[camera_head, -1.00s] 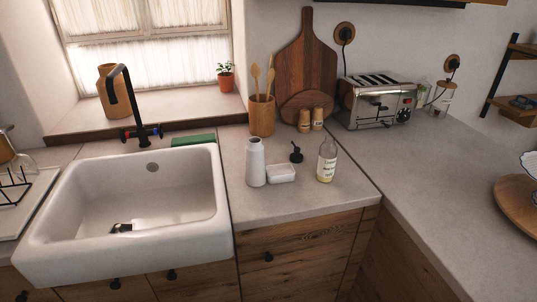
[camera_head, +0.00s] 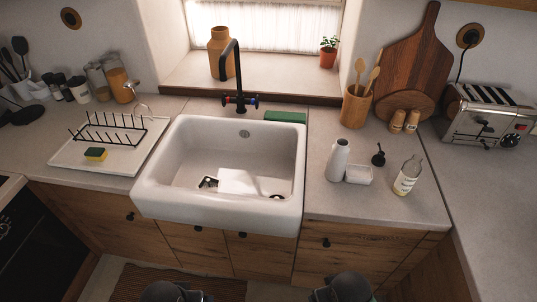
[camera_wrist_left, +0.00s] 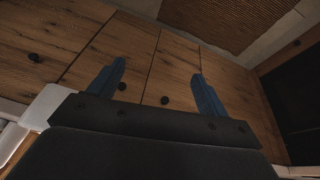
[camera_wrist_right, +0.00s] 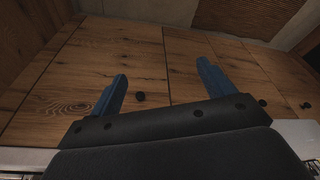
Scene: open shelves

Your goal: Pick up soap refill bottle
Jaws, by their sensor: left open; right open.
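A clear bottle with a pale label (camera_head: 406,180), likely the soap refill bottle, stands upright near the front of the counter right of the sink. A white bottle without a pump (camera_head: 338,160) stands to its left, with a small white dish (camera_head: 358,175) between them. A black pump top (camera_head: 378,157) is on the counter behind the dish. My left gripper (camera_wrist_left: 158,75) is open and empty, in front of wooden cabinet fronts. My right gripper (camera_wrist_right: 162,72) is also open and empty, with cabinet fronts beyond it. Neither gripper's fingers show in the head view.
The white sink (camera_head: 165,201) with a black tap (camera_head: 237,75) is left of the bottles. A utensil holder (camera_head: 355,105), two shakers and a toaster (camera_head: 485,118) stand behind and right. A dish rack (camera_head: 110,130) is at left. Counter in front of the bottles is narrow.

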